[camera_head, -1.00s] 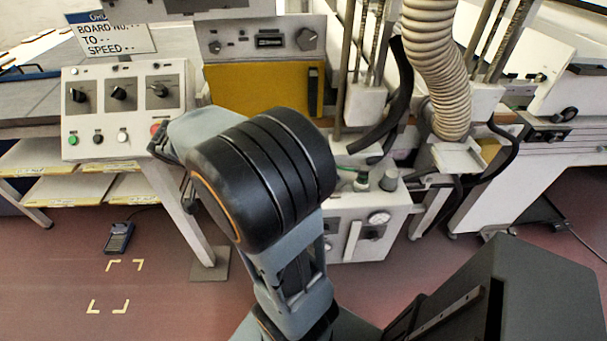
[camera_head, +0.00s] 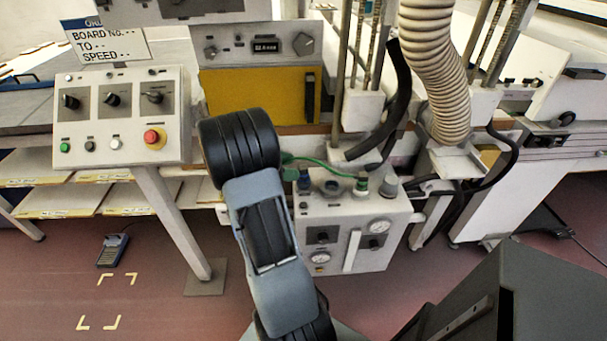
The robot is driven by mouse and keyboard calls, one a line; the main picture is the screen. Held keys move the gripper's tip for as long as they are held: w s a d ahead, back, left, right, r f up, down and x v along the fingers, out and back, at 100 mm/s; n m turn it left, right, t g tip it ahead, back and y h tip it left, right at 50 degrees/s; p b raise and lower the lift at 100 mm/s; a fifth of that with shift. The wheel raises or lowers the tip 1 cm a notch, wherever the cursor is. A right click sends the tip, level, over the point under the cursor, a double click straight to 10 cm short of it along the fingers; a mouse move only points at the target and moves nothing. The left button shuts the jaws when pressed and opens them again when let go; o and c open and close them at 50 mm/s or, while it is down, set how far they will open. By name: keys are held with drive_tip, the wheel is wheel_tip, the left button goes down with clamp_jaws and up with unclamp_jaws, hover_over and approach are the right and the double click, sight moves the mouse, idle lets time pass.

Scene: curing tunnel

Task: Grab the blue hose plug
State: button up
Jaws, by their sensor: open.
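Several plugs stand in a row on top of a white box with gauges (camera_head: 345,262). Which of the two bluish pieces is the blue hose plug is hard to tell at this size. My arm reaches up left of the box. My gripper is not visible, apparently hidden behind the arm.
A control panel with knobs and a red button (camera_head: 122,115) stands at the left. A ribbed beige duct (camera_head: 432,70) and black hoses (camera_head: 397,105) hang above right of the box. A yellow panel (camera_head: 255,95) is behind my arm. The floor at left holds a blue handheld device (camera_head: 112,249).

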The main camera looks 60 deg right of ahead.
sight(302, 167)
drive_tip(key=shift+p+x, duration=0.65)
drive_tip(key=shift+x, duration=2.65)
drive_tip(key=shift+d+r, duration=0.1)
drive_tip(key=shift+c, duration=0.3)
drive_tip(key=c, duration=1)
drive_tip(key=shift+r, duration=0.1)
